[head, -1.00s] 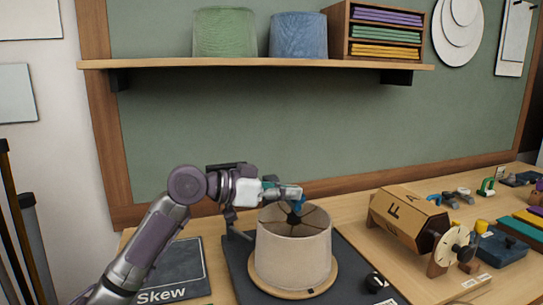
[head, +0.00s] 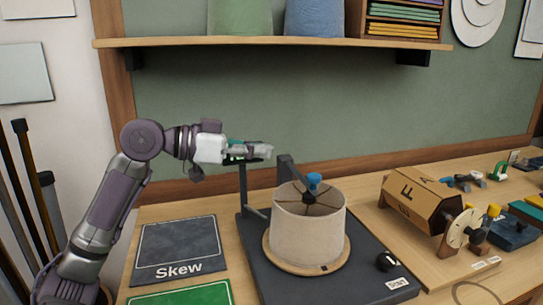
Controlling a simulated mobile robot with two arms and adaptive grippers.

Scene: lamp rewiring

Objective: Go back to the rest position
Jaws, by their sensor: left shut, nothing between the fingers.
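My left gripper (head: 262,151) is shut and empty. It is raised above the bench, up and to the left of the lampshade, and apart from it. The beige lampshade (head: 308,233) stands upright on a round wooden base (head: 341,262) on a dark stand (head: 262,272). A blue cap (head: 314,181) sits at the top centre of the shade. A dark upright post of the stand shows below and beside my gripper. My right gripper is not in view.
A dark mat marked "Skew" (head: 178,246) and a green mat (head: 185,295) lie left of the stand. A wooden drum with letters (head: 415,200) stands to the right. A shelf (head: 260,42) runs above the bench, with free air between.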

